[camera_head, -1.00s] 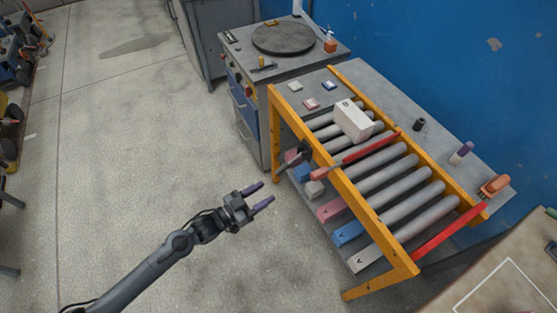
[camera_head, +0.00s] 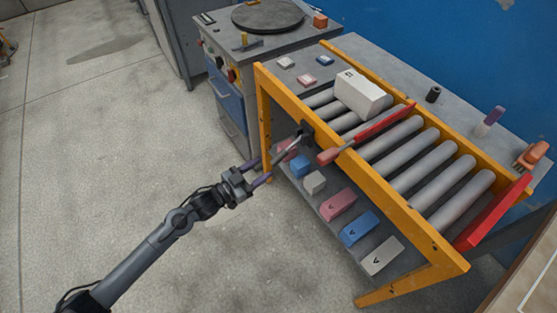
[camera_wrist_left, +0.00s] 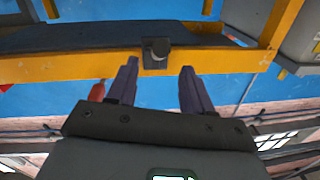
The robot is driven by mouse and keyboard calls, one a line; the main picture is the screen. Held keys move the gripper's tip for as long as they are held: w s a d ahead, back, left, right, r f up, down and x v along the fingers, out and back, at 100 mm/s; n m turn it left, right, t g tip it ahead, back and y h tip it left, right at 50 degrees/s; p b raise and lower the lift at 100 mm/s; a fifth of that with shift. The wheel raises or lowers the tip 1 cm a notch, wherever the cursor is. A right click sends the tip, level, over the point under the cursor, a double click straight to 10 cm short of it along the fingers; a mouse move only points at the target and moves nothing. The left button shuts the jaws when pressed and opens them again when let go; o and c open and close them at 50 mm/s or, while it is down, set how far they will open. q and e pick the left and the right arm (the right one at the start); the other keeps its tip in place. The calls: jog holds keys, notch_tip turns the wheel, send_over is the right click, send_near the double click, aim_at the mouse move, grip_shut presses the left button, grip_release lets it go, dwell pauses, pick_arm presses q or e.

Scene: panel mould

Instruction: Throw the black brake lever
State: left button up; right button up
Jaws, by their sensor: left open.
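The black brake lever (camera_head: 291,146) sticks out from a dark mount on the near yellow rail of the roller conveyor (camera_head: 360,178), slanting down toward my left gripper. In the left wrist view the lever (camera_wrist_left: 157,48) appears nearly end-on as a grey round tip before a black block. My left gripper (camera_head: 262,171) is open and empty, pointing at the lever from its outer side. In the wrist view its two purple fingers (camera_wrist_left: 158,72) stand on either side of the lever's line, with the tip slightly beyond them. Contact cannot be told. My right gripper is not in view.
A red handle (camera_head: 328,156) on a red bar lies beside the lever across the rollers. A white box (camera_head: 362,92) sits on the rollers. Several coloured blocks lie on the lower shelf. A grey cabinet (camera_head: 280,40) stands behind.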

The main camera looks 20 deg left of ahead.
aim_at(273, 162)
pick_arm(q)
jog(key=b+x, duration=0.2)
jog(key=x, duration=0.4)
jog(key=shift+w+d+f, duration=0.1)
jog(key=shift+w, duration=0.2)
jog(key=shift+w+d+b, duration=0.4)
jog(key=shift+w+d, duration=0.05)
jog(key=shift+w, duration=0.05)
grip_shut()
